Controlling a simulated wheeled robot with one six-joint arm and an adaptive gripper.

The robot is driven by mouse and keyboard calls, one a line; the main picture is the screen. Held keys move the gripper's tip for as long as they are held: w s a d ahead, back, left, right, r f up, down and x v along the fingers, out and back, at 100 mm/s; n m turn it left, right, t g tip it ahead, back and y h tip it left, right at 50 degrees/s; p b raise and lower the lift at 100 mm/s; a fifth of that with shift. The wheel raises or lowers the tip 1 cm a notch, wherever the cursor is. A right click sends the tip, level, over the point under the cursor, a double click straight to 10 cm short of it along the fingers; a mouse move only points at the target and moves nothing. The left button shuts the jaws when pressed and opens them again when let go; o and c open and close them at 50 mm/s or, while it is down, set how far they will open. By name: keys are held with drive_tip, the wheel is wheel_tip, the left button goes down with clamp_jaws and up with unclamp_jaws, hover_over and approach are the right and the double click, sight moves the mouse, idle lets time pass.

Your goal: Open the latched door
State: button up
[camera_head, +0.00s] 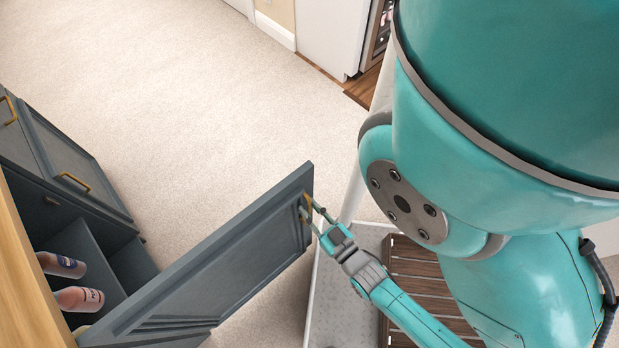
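The dark blue-grey cabinet door (225,270) stands swung out from the cabinet at the lower left, its panelled face toward me. A gold handle (308,203) is near its free upper right edge. My gripper (312,211) is at this handle, its slim fingers reaching to either side of it. The fingertips are small and partly merge with the handle, so I cannot tell whether they are closed on it. The latch is not distinguishable.
The open cabinet holds pinkish bottles (80,299) on a shelf. A closed front with a gold pull (72,182) adjoins it. Light carpet (200,100) lies clear beyond the door. A white cabinet (335,35) stands at the top. A wooden counter edge (25,290) is at the left.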

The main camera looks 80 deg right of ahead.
drive_tip(key=v, duration=1.1)
drive_tip(key=shift+s+a, duration=0.15)
drive_tip(key=shift+s, duration=0.05)
drive_tip(key=w+a+r+n+t+y, duration=0.1)
drive_tip(key=w+a+r+n+y, duration=0.1)
drive_tip(key=w+r+n+y, duration=0.2)
drive_tip(key=w+a+r+n+y, duration=0.2)
drive_tip(key=w+r+n+y, duration=0.2)
drive_tip(key=r+y, duration=0.4)
wheel_tip(320, 180, up, 2)
drive_tip(key=shift+a+r+n+t+y, duration=0.1)
drive_tip(key=shift+a+n+t+y, duration=0.1)
drive_tip(key=shift+n+t+y, duration=0.15)
